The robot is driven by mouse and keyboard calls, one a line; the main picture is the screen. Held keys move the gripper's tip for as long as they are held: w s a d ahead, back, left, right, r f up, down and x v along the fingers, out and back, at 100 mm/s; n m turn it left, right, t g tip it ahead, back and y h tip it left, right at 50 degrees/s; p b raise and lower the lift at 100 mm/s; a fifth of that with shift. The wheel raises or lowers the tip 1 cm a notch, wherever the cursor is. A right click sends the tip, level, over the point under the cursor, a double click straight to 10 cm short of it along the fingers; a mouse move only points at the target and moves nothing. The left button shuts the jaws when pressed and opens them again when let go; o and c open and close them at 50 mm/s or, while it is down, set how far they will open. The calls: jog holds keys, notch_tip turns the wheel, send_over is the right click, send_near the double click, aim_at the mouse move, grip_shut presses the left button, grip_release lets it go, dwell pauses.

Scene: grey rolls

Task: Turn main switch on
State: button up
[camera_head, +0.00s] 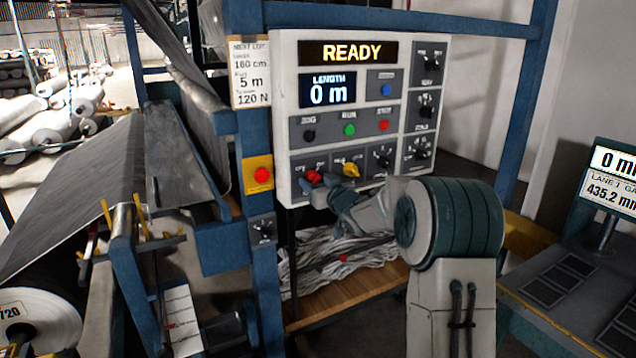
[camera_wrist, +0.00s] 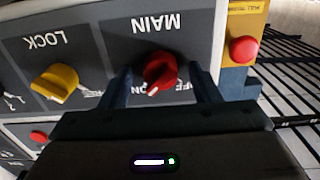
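The red main switch knob (camera_wrist: 162,68) sits under the inverted word MAIN in the wrist view. Its white mark points down and slightly left, toward the ON lettering. My gripper (camera_wrist: 161,78) is open, with one finger on each side of the knob and visible gaps between. In the head view the red knob (camera_head: 313,177) is at the lower left of the control panel (camera_head: 389,39), and my gripper (camera_head: 328,187) is right at it, its fingers partly hidden. The panel's display (camera_head: 350,53) is lit and reads READY.
The yellow lock knob (camera_wrist: 56,82) is beside the main switch; it also shows in the head view (camera_head: 351,170). A red button on a yellow plate (camera_head: 261,175) is left of the panel. Blue posts and a grey roll machine stand at the left.

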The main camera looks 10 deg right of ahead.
jog(key=shift+s, duration=0.1)
jog(key=b+v, duration=0.2)
jog(key=v, duration=1.1)
jog(key=shift+s+b, duration=0.25)
jog(key=shift+b, duration=0.15)
jog(key=shift+d, duration=0.1)
jog(key=s+a+f+m+g+h, duration=0.1)
jog(key=s+f+g, duration=0.3)
jog(key=s, duration=0.7)
jog(key=s+a+f+m+g+h, duration=0.1)
jog(key=s+f+g, duration=0.3)
jog(key=s, duration=0.8)
jog(key=s+a+f+m+g+h, duration=0.1)
jog(key=s+a+f+g+h, duration=0.1)
jog(key=s+g, duration=0.4)
jog(key=s+f+h, duration=0.1)
jog(key=s+f, duration=0.1)
jog(key=s, duration=0.3)
jog(key=shift+s+a+f+h, duration=0.25)
jog(key=shift+s+h, duration=0.05)
jog(key=shift+s, duration=0.05)
